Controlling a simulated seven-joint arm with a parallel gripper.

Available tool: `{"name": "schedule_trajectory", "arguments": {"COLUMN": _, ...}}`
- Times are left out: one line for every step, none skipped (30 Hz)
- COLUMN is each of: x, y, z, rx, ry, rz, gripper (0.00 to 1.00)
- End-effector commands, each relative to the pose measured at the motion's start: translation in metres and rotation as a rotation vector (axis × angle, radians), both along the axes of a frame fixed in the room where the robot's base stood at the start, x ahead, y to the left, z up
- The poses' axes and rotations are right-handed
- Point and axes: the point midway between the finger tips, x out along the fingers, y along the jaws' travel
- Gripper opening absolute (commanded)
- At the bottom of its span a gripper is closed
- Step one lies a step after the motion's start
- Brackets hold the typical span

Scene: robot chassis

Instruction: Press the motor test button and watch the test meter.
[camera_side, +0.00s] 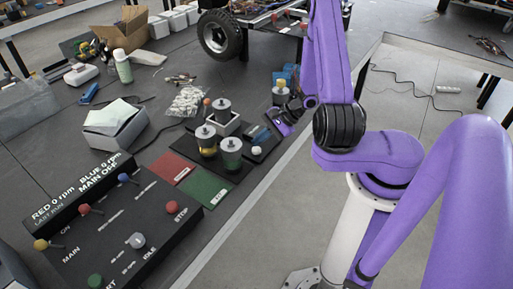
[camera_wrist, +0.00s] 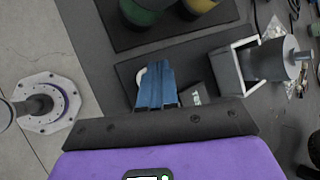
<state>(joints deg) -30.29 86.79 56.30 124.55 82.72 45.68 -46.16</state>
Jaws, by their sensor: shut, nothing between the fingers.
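My gripper (camera_wrist: 154,68) is shut and empty, its blue fingers together in the wrist view. In the side view my purple hand (camera_side: 284,127) is low over the dark test plate (camera_side: 268,147). A round white part (camera_wrist: 140,74), apparently the test button, shows at the left edge of the fingers and is partly hidden by them. It also shows in the side view (camera_side: 257,150). I cannot tell whether the fingers touch it. A small grey box with a lit label (camera_wrist: 195,95), perhaps the meter, sits right of the fingers; its reading is too small to read.
A grey motor (camera_side: 222,108) sits in a white-edged cradle (camera_side: 230,128) beside the plate. Gold-banded (camera_side: 206,141) and green-banded (camera_side: 231,154) motors stand nearby. A control panel (camera_side: 120,225) reads 0 rpm for red and blue, main off. A wheeled cart (camera_side: 218,35) stands behind.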

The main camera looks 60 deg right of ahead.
Motion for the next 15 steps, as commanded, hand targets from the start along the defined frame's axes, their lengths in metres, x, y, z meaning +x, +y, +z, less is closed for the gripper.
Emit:
{"name": "schedule_trajectory", "arguments": {"x": 0.0, "y": 0.0, "z": 0.005, "rx": -0.002, "ry": -0.002, "rz": 0.0, "gripper": 0.0}}
{"name": "schedule_trajectory", "arguments": {"x": 0.0, "y": 0.0, "z": 0.008, "rx": -0.002, "ry": -0.002, "rz": 0.0, "gripper": 0.0}}
{"name": "schedule_trajectory", "arguments": {"x": 0.0, "y": 0.0, "z": 0.011, "rx": -0.002, "ry": -0.002, "rz": 0.0, "gripper": 0.0}}
{"name": "schedule_trajectory", "arguments": {"x": 0.0, "y": 0.0, "z": 0.014, "rx": -0.001, "ry": -0.001, "rz": 0.0, "gripper": 0.0}}
{"name": "schedule_trajectory", "arguments": {"x": 0.0, "y": 0.0, "z": 0.016, "rx": -0.002, "ry": -0.002, "rz": 0.0, "gripper": 0.0}}
{"name": "schedule_trajectory", "arguments": {"x": 0.0, "y": 0.0, "z": 0.02, "rx": -0.002, "ry": -0.002, "rz": 0.001, "gripper": 0.0}}
{"name": "schedule_trajectory", "arguments": {"x": 0.0, "y": 0.0, "z": 0.022, "rx": -0.002, "ry": -0.001, "rz": 0.002, "gripper": 0.0}}
{"name": "schedule_trajectory", "arguments": {"x": 0.0, "y": 0.0, "z": 0.025, "rx": -0.001, "ry": -0.002, "rz": 0.001, "gripper": 0.0}}
{"name": "schedule_trajectory", "arguments": {"x": 0.0, "y": 0.0, "z": 0.028, "rx": -0.002, "ry": -0.002, "rz": 0.0, "gripper": 0.0}}
{"name": "schedule_trajectory", "arguments": {"x": 0.0, "y": 0.0, "z": 0.031, "rx": -0.002, "ry": -0.002, "rz": 0.0, "gripper": 0.0}}
{"name": "schedule_trajectory", "arguments": {"x": 0.0, "y": 0.0, "z": 0.034, "rx": -0.002, "ry": -0.003, "rz": 0.001, "gripper": 0.0}}
{"name": "schedule_trajectory", "arguments": {"x": 0.0, "y": 0.0, "z": 0.037, "rx": -0.002, "ry": -0.002, "rz": 0.0, "gripper": 0.0}}
{"name": "schedule_trajectory", "arguments": {"x": 0.0, "y": 0.0, "z": 0.039, "rx": -0.001, "ry": -0.001, "rz": 0.0, "gripper": 0.0}}
{"name": "schedule_trajectory", "arguments": {"x": 0.0, "y": 0.0, "z": 0.041, "rx": -0.002, "ry": -0.002, "rz": 0.0, "gripper": 0.0}}
{"name": "schedule_trajectory", "arguments": {"x": 0.0, "y": 0.0, "z": 0.043, "rx": -0.002, "ry": -0.002, "rz": 0.0, "gripper": 0.0}}
